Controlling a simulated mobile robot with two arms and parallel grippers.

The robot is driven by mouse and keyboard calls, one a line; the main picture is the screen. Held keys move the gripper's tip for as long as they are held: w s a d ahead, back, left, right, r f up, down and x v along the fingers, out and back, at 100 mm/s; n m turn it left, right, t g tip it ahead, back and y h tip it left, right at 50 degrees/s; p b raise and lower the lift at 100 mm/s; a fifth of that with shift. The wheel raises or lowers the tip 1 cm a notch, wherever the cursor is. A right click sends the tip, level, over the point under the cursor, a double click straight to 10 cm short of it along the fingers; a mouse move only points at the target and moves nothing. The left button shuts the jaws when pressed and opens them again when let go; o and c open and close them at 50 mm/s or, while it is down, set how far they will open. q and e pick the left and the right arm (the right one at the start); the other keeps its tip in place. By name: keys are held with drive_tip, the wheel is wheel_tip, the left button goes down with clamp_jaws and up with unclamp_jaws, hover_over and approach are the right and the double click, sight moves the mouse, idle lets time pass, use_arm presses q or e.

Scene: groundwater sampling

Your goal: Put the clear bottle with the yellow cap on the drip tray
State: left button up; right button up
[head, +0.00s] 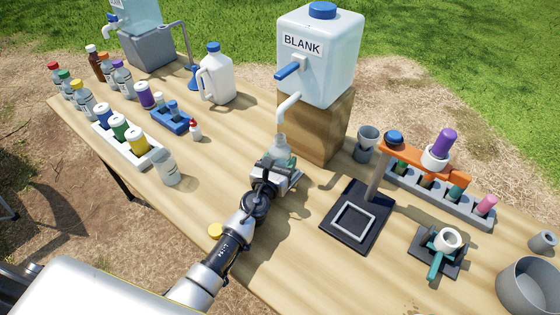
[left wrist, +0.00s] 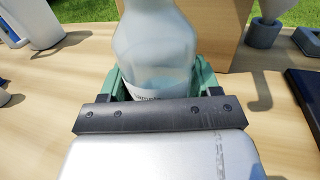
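A clear bottle (head: 281,147) with a pale label stands below the BLANK container's spout (head: 288,107); I see no cap on it. It fills the middle of the left wrist view (left wrist: 155,50), its top out of frame. My left gripper (head: 284,163) has its green fingers on both sides of this bottle, seemingly touching it. A loose yellow cap (head: 215,231) lies on the table left of my left arm. A greyish bottle with a yellow cap (head: 82,98) stands in the far-left group. I cannot make out a drip tray under the spout. My right gripper is out of view.
The BLANK container (head: 318,62) stands on a wooden block (head: 322,125). Another clear bottle (head: 167,168) stands near the white rack (head: 128,148). A black stand (head: 338,239) with an orange arm and a grey tube rack (head: 455,211) are at right. The table's middle left is clear.

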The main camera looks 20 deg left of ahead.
use_arm(q)
drive_tip(key=o, duration=0.4)
drive_tip(key=shift+r, duration=0.1)
drive_tip(key=shift+r, duration=0.15)
drive_tip(key=s, duration=0.8)
drive_tip(key=s+a, duration=0.1)
drive_tip(key=s, duration=0.3)
